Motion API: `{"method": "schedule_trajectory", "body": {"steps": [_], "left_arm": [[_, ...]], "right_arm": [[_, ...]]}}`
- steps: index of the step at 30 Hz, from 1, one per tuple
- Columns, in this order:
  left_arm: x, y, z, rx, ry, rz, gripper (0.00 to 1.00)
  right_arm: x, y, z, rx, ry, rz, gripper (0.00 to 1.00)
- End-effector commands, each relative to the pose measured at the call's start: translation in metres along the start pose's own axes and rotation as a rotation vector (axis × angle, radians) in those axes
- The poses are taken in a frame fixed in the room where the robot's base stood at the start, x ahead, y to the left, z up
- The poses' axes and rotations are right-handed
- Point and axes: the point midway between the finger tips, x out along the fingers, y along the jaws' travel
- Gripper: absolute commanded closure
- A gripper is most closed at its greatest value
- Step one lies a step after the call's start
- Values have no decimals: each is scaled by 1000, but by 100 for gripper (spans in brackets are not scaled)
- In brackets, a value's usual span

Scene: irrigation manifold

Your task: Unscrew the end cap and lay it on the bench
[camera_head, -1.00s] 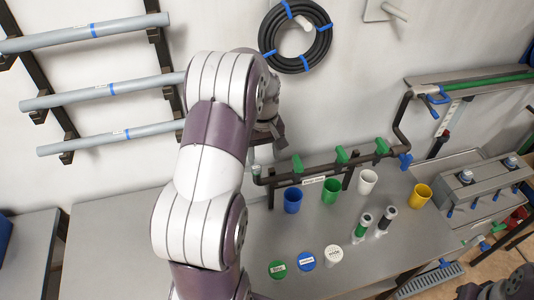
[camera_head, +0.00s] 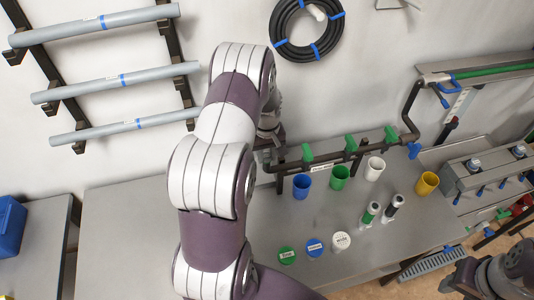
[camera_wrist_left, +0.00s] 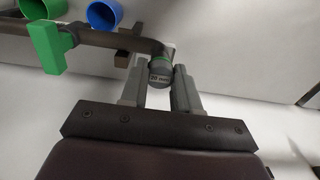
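The end cap (camera_wrist_left: 161,75) is a dark grey round piece with a small printed label and a green ring behind it. It sits on the bent end of the dark manifold pipe (camera_wrist_left: 105,40). My left gripper (camera_wrist_left: 159,88) is open, with one finger on each side of the cap and small gaps showing. In the head view my left gripper (camera_head: 268,142) is at the manifold's left end, and its arm partly hides that area. The grey bench (camera_head: 135,235) lies below. My right gripper (camera_head: 458,280) is at the lower right, its fingers unclear.
Blue (camera_head: 301,187), green (camera_head: 339,178), white (camera_head: 374,169) and yellow (camera_head: 427,183) cups stand on the bench. The bench's left part is clear. Green valve handles (camera_head: 350,143) stick up from the manifold.

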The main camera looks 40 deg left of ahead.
Motion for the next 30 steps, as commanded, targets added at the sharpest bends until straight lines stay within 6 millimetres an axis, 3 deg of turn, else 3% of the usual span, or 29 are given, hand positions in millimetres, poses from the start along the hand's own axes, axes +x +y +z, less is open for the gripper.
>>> {"method": "schedule_trajectory", "body": {"steps": [1, 2, 4, 10, 17, 25, 30], "left_arm": [[0, 0, 3, 0, -7, -2, 97], [0, 0, 3, 0, -8, -2, 79], [0, 0, 3, 1, -8, -2, 100], [0, 0, 3, -17, -9, -3, 100], [0, 0, 3, -381, -9, -5, 100], [0, 0, 3, -420, -10, -6, 100], [0, 0, 3, -715, -9, -9, 100]], "right_arm": [[0, 0, 0, 0, 0, 0, 57], [0, 0, 0, 0, 0, 0, 57], [0, 0, 0, 0, 0, 0, 57], [-1, 0, 0, 0, 0, 0, 57], [-3, 0, 0, 0, 0, 0, 57], [-3, 0, 0, 0, 0, 0, 57], [-5, 0, -1, 0, 0, 0, 57]]}}
